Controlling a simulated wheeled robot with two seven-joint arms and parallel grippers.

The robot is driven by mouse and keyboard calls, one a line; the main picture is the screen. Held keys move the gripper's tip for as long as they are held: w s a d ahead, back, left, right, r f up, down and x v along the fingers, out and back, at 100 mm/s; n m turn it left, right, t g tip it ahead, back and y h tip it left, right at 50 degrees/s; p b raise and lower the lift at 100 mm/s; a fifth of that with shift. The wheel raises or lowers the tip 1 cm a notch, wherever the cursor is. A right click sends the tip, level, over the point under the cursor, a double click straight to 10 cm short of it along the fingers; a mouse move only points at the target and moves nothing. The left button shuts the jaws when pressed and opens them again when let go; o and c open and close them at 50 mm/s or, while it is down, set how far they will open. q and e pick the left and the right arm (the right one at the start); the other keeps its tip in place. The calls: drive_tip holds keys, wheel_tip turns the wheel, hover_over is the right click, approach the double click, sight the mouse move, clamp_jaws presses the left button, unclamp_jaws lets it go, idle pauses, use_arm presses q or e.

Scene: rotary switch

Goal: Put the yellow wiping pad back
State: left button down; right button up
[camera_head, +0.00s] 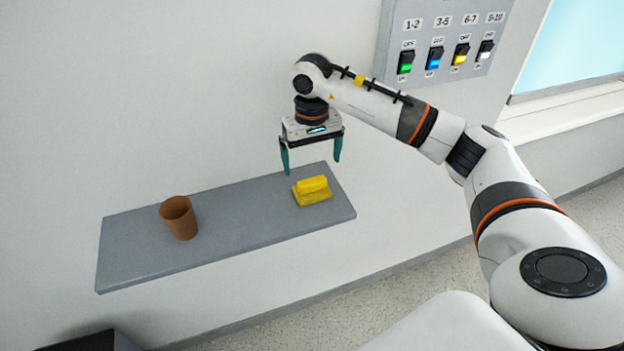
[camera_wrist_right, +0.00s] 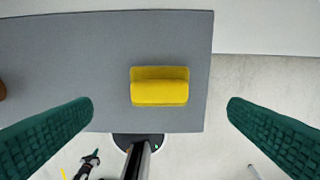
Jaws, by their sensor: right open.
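The yellow wiping pad (camera_head: 312,191) lies on the right part of the grey shelf (camera_head: 240,229), close to its right end. It has a raised grip on a wider base. My right gripper (camera_head: 313,168) is open and empty above the pad, fingers pointing down, apart from it. In the right wrist view the pad (camera_wrist_right: 159,86) lies between the two green fingers (camera_wrist_right: 160,108), ahead of them and near the shelf's edge. My left gripper is not in view.
A brown cup (camera_head: 180,217) stands on the shelf's left part. A switch panel (camera_head: 443,50) with several coloured switches hangs on the wall at the upper right. The shelf between cup and pad is clear. A window (camera_head: 572,45) is at the far right.

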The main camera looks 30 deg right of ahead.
sight(312, 180)
drive_tip(key=shift+r+b, duration=0.4)
drive_tip(key=shift+r, duration=1.75)
drive_tip(key=shift+f, duration=0.1)
